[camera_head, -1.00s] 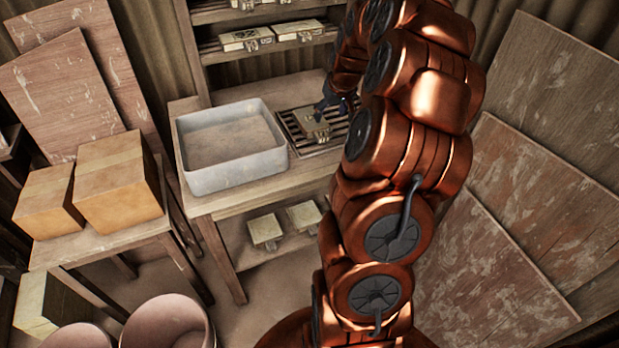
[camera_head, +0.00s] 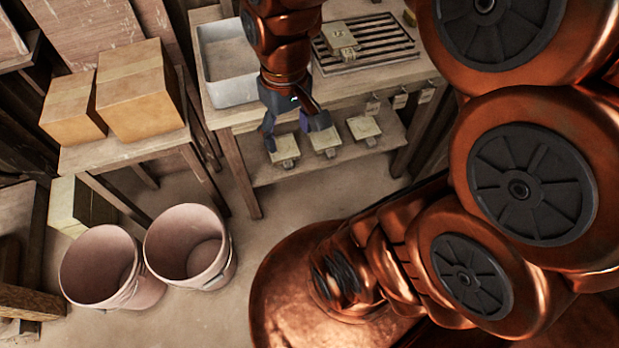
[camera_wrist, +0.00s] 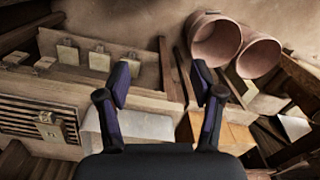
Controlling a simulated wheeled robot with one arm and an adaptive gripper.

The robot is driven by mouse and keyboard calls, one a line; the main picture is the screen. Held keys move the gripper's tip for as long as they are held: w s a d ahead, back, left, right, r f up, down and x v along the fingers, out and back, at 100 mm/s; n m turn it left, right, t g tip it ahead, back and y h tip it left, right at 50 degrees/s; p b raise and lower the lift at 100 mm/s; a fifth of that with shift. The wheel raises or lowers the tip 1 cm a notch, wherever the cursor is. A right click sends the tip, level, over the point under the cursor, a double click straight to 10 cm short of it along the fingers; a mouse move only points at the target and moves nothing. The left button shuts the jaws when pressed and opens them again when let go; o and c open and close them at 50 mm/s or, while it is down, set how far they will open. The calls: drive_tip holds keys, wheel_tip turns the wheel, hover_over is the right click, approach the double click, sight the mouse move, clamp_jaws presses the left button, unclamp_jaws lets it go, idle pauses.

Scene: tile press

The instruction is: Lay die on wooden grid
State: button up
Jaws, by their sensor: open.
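A small pale die (camera_head: 339,38) with a metal fitting lies on the dark slatted grid (camera_head: 378,40) on the bench top, near the grid's left side. In the wrist view the die (camera_wrist: 48,124) rests on the grid (camera_wrist: 18,113) at the left edge. My gripper (camera_head: 294,130) is open and empty, in front of the bench and apart from the die. In the wrist view my gripper (camera_wrist: 160,82) shows both fingers spread with nothing between them.
A grey tray (camera_head: 226,92) stands left of the grid, partly behind my arm. More dies (camera_head: 362,128) sit on the lower shelf. Cardboard boxes (camera_head: 138,95) stand on a side table at left.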

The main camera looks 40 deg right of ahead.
drive_tip(key=s+a+f+g, duration=0.1)
drive_tip(key=s+a, duration=0.2)
drive_tip(key=s, duration=0.7)
drive_tip(key=shift+s, duration=0.15)
